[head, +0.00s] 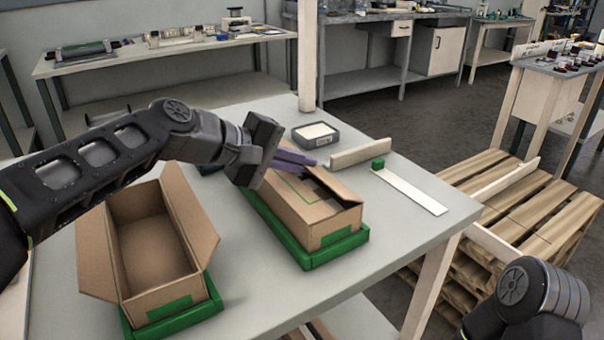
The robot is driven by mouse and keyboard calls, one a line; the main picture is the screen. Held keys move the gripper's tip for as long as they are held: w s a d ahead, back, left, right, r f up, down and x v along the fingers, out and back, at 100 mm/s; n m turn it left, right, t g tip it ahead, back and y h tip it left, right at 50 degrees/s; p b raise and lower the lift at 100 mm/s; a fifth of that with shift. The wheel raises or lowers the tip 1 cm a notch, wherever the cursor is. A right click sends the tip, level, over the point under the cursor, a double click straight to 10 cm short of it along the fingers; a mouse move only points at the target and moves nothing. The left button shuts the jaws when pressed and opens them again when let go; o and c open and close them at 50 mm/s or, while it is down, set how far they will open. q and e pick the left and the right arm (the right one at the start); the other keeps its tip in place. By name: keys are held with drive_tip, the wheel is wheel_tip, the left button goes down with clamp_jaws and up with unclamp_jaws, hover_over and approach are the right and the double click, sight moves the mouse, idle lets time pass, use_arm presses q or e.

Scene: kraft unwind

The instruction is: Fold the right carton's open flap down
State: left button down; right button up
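The right carton (325,226) is a brown box in a green tray (334,249) on the table. Its top is mostly covered by a panel with a green outline. A far-side flap (334,184) stands tilted up at the right end, with a dark gap beneath it. My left gripper (296,157) reaches in from the left, with its purple fingers over the carton's far edge near this flap. I cannot tell whether the fingers touch it or whether they are closed. My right arm shows at the lower right; its gripper is out of view.
An open, empty left carton (150,250) with flaps spread stands in another green tray (178,318). Behind the right carton are a dark box (316,135) and a pale block (361,153). A green cube (378,163) sits by a white strip (412,192). The table's front right is clear.

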use_arm(q)
drive_tip(key=c, duration=1.6)
unclamp_jaws()
drive_tip(key=shift+c, duration=0.2)
